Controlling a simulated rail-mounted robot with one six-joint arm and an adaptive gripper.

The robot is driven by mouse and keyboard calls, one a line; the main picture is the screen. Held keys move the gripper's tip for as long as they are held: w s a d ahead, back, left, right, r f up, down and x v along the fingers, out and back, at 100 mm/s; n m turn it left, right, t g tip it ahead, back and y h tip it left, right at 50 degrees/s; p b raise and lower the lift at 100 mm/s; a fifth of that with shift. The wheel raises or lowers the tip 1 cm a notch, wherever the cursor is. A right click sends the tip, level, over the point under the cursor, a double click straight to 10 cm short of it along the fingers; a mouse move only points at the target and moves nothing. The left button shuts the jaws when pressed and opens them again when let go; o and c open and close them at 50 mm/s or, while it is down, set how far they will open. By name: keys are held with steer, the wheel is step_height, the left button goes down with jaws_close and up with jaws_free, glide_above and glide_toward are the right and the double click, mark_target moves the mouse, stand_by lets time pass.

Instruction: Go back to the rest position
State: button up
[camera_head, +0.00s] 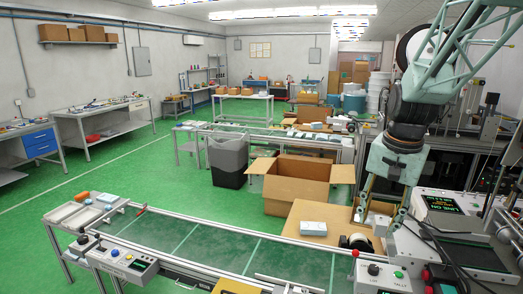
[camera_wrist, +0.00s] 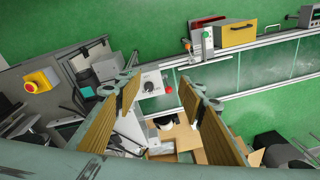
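My gripper (camera_head: 379,216) hangs at the right of the head view, fingers pointing down, beside the line's right-hand end. In the wrist view my gripper (camera_wrist: 160,80) shows two tan-padded fingers spread wide apart. Nothing is held between them. Beyond the gap lies a control box with a black knob (camera_wrist: 150,84). A wooden board (camera_head: 318,213) with a white-blue pack (camera_head: 313,228) on it lies to the left of the gripper in the head view.
A conveyor (camera_head: 240,243) with a green belt runs across the front. An open cardboard box (camera_head: 292,184) and a grey bin (camera_head: 227,158) stand behind it. Green floor (camera_head: 120,167) is clear at left.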

steer(key=s+a+r+n+t+b, duration=0.15)
steer(key=s+a+r, duration=0.25)
steer(key=s, duration=0.5)
steer(key=s+a+r+n+g+b, duration=0.1)
steer(key=s+a+r+n, duration=0.25)
steer(key=s, duration=0.55)
steer(key=s+a+n+t+b, duration=0.1)
steer(key=s+a+n, duration=0.2)
steer(key=s, duration=1.4)
steer(key=shift+s+a+f+t, duration=0.2)
steer(key=shift+s+a+t, duration=0.15)
steer(key=shift+a, duration=0.05)
steer(key=shift+d, duration=0.1)
